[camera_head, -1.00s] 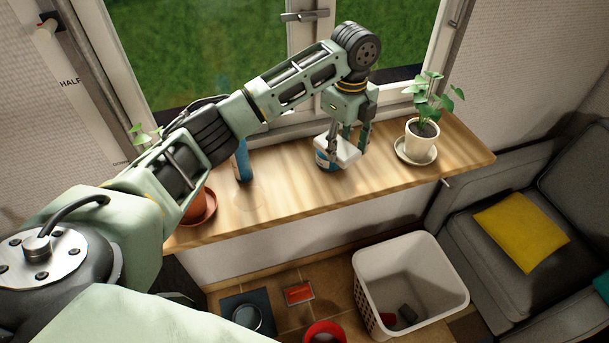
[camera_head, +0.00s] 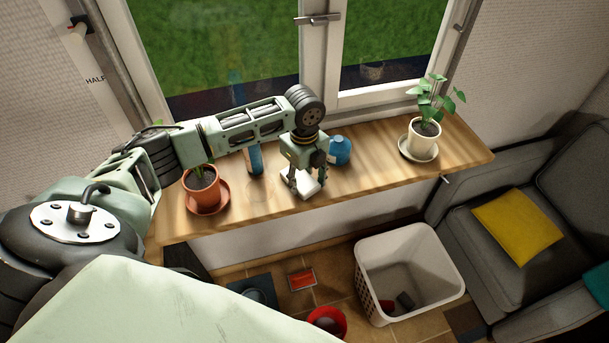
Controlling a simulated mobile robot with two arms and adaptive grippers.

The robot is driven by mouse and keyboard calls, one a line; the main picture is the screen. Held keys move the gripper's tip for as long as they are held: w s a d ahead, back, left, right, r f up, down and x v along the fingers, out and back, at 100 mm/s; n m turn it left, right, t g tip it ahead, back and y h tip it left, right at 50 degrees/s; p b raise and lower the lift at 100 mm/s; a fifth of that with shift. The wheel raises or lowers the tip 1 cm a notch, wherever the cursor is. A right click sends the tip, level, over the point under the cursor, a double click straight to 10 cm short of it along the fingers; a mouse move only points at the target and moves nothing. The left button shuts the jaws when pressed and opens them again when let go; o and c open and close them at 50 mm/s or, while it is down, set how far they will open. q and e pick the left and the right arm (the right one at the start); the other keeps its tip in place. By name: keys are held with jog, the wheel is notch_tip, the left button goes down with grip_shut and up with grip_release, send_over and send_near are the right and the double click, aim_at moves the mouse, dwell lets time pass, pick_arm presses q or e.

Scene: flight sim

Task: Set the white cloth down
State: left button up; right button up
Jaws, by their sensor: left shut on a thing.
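The white cloth (camera_head: 300,189) is a small pale block-like bundle at the front part of the wooden sill (camera_head: 375,178). My left gripper (camera_head: 306,184) points down and is shut on the cloth. The cloth is at or just above the sill surface; I cannot tell whether it touches. The gripper's fingers hide part of it. My right gripper is not in view.
A blue bottle (camera_head: 340,151) stands just right of the gripper, and a blue cylinder (camera_head: 255,160) to its left. Potted plants stand left (camera_head: 202,188) and right (camera_head: 424,137). A white basket (camera_head: 412,240) is on the floor below.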

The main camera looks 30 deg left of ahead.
aim_at(304, 182)
pick_arm(q)
jog(key=o, duration=0.9)
jog(key=shift+o, duration=1.1)
jog(key=shift+r, duration=0.2)
notch_tip(304, 182, up, 12)
jog(key=b, duration=0.2)
jog(key=shift+f, duration=0.15)
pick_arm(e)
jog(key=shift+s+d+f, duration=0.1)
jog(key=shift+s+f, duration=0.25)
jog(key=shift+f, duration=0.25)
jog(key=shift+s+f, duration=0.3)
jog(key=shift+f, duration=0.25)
